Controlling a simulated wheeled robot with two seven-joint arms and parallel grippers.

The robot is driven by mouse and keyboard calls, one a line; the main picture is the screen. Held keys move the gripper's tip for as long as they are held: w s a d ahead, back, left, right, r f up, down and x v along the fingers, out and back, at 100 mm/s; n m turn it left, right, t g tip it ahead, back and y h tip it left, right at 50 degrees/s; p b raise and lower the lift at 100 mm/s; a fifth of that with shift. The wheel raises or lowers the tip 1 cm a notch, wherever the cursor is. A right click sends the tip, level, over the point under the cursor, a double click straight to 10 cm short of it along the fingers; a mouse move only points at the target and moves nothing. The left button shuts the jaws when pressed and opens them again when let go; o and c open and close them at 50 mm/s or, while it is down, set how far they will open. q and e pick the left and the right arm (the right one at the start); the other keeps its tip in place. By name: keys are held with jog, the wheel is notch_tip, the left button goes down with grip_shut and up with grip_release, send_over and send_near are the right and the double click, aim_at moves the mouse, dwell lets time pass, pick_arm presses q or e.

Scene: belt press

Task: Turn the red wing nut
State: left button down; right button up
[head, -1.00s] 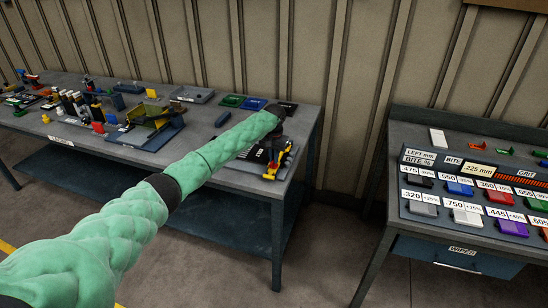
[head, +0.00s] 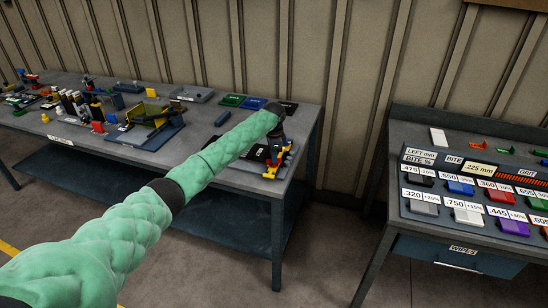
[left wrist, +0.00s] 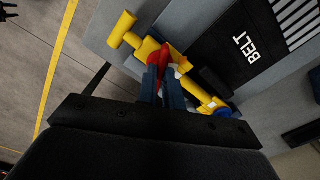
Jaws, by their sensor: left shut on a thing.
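The red wing nut (left wrist: 165,55) shows in the left wrist view, on a yellow clamp (left wrist: 144,47) beside the black belt plate (left wrist: 215,45) marked "BELT". My left gripper (left wrist: 164,76) is shut on the wing nut, with its two dark blue fingers on either side of it. The fingers hide the lower part of the nut. In the head view my left gripper (head: 283,149) is at the right end of the left bench, over the yellow clamp (head: 271,173). The wing nut is too small to make out there.
The left bench (head: 210,170) holds a blue fixture with yellow parts (head: 150,113), green (head: 232,100) and blue (head: 252,103) trays, and several small parts. A second bench at right carries a labelled board (head: 480,222) with coloured blocks. Floor lies between the benches.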

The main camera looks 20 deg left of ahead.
pick_arm(q)
jog(key=m, duration=0.3)
jog(key=shift+r+m+b, duration=0.1)
jog(key=shift+m+b, duration=0.3)
jog(key=shift+m, duration=0.7)
pick_arm(e)
jog(key=shift+w+a+r, duration=0.45)
jog(key=shift+a+r, duration=0.1)
jog(key=shift+w+d+r, duration=0.1)
jog(key=shift+w+d, duration=0.05)
jog(key=shift+w, duration=0.2)
pick_arm(q)
jog(key=c, duration=1.5)
grip_release()
jog(key=shift+c, duration=0.2)
